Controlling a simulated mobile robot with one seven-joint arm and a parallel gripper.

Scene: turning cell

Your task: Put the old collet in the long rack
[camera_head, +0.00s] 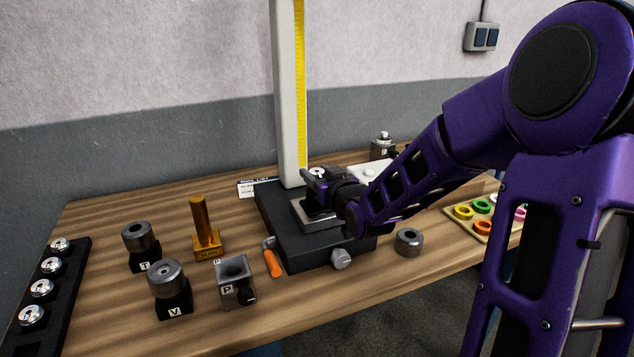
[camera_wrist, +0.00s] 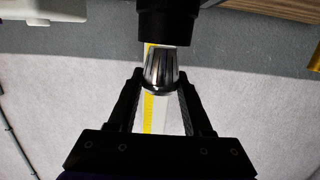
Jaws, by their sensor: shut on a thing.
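My gripper (camera_wrist: 158,88) is shut on a slotted, tapered metal collet (camera_wrist: 160,68). In the wrist view, the collet lies between the two black fingers, its far end against or just in front of a dark cylindrical part (camera_wrist: 168,22); I cannot tell if they touch. In the head view, my gripper (camera_head: 318,178) is over the black-based device with the tall scaled column, and the collet is hard to make out there. The long black rack (camera_head: 63,287) lies at the table's left edge, with several silver round pieces numbered on top.
Between rack and device stand two dark cylindrical holders (camera_head: 139,240), (camera_head: 168,285), an amber post (camera_head: 203,228) and a grey block marked P (camera_head: 235,278). An orange-handled tool (camera_head: 273,262) lies by the device. A steel ring (camera_head: 409,241) and a coloured-ring tray (camera_head: 485,228) are right.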

